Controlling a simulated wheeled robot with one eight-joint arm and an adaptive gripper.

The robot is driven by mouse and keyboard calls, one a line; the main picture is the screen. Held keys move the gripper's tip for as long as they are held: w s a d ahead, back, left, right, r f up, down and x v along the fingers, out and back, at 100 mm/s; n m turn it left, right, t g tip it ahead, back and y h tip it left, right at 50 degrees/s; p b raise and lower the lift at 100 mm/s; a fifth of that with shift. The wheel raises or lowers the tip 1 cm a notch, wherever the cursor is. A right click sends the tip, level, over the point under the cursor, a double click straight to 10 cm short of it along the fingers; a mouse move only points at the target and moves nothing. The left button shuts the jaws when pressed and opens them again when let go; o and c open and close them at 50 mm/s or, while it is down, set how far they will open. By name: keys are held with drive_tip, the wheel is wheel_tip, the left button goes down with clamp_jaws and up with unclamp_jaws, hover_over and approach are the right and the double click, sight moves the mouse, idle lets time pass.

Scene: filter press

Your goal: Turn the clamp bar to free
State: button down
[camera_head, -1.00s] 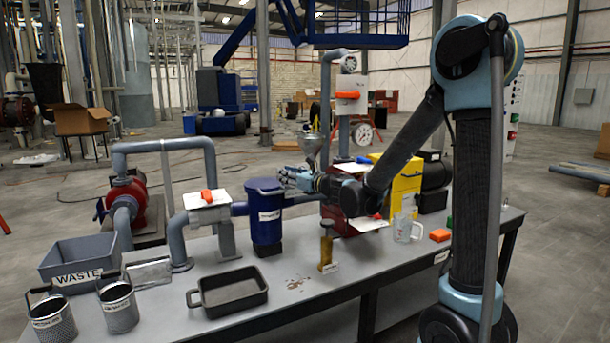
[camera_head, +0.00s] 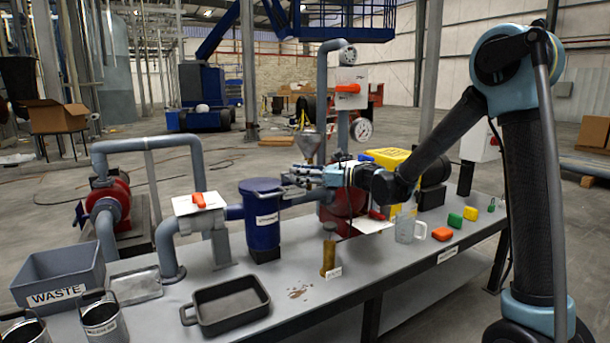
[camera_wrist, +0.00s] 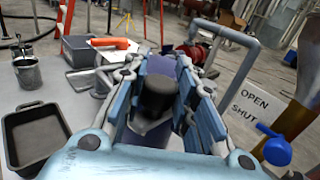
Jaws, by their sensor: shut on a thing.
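The blue filter housing (camera_head: 264,222) stands upright on the bench with its round lid on. A light grey bar (camera_head: 290,191) shows at the lid's right rim, beside my fingers; I take it for the clamp bar. My gripper (camera_head: 308,176) reaches in from the right at lid height. In the wrist view my gripper (camera_wrist: 160,100) has its blue fingers on both sides of a dark rounded piece (camera_wrist: 158,93), which seems to be the bar's end. The fingers hide most of the bar, so its angle is hard to tell.
A pipe with an orange-handled valve (camera_head: 198,201) stands left of the housing. A black tray (camera_head: 228,305), a brown bottle (camera_head: 328,258) and a clear jug (camera_head: 407,228) stand on the bench. A funnel (camera_head: 307,143) is behind my gripper. An "OPEN / SHUT" sign (camera_wrist: 247,105) shows in the wrist view.

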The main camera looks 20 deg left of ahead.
drive_tip(key=shift+w+d, duration=0.2)
drive_tip(key=shift+w, duration=0.15)
drive_tip(key=c, duration=1.3)
unclamp_jaws()
drive_tip(key=shift+d, duration=0.15)
drive_tip(key=d, duration=0.4)
drive_tip(key=w+d, duration=0.1)
drive_tip(key=d, duration=0.2)
drive_tip(key=w+d, duration=0.1)
drive_tip(key=d, duration=0.3)
drive_tip(key=shift+w+d, duration=0.1)
drive_tip(key=shift+d, duration=0.2)
